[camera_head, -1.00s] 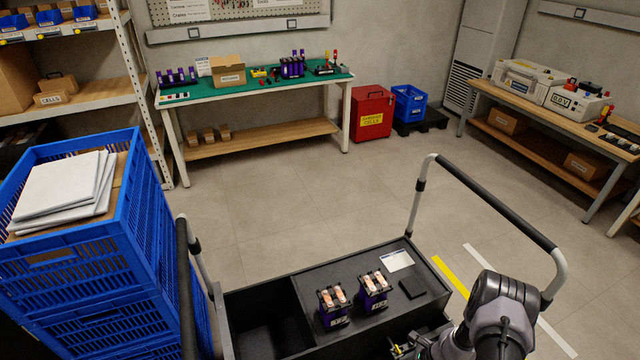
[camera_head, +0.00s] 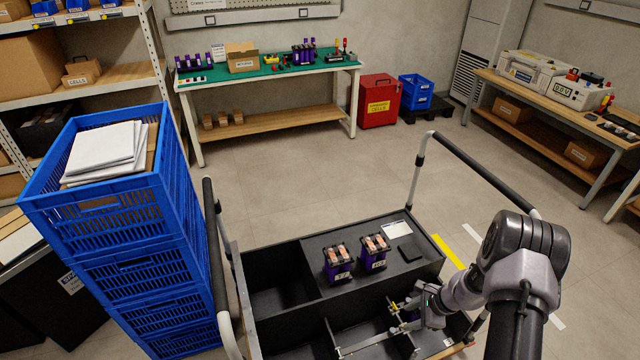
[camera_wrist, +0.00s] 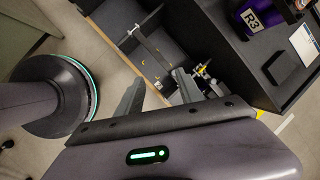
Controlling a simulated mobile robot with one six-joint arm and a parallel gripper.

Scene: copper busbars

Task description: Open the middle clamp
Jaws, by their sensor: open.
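My gripper (camera_wrist: 158,82) is open in the wrist view, its two dark fingers spread with nothing between them. Beyond the fingers is a metal bar (camera_wrist: 152,52) across the black cart compartments, with small yellow parts near it. A small metal fitting with a yellow part (camera_wrist: 203,71) is just past the right finger; it may be a clamp, but I cannot tell which one or its state. In the head view, my gripper (camera_head: 408,316) is low over the cart's front compartments. A small yellow part (camera_head: 393,307) and a grey bar (camera_head: 366,343) show beside it. No copper busbar is clear there.
Two purple cell blocks (camera_head: 338,264) (camera_head: 374,253) stand on the cart deck, beside a white card (camera_head: 398,229) and a black block (camera_head: 410,252). Cart handles (camera_head: 418,168) rise at the sides. Stacked blue crates (camera_head: 150,245) stand left. The floor behind the cart is clear.

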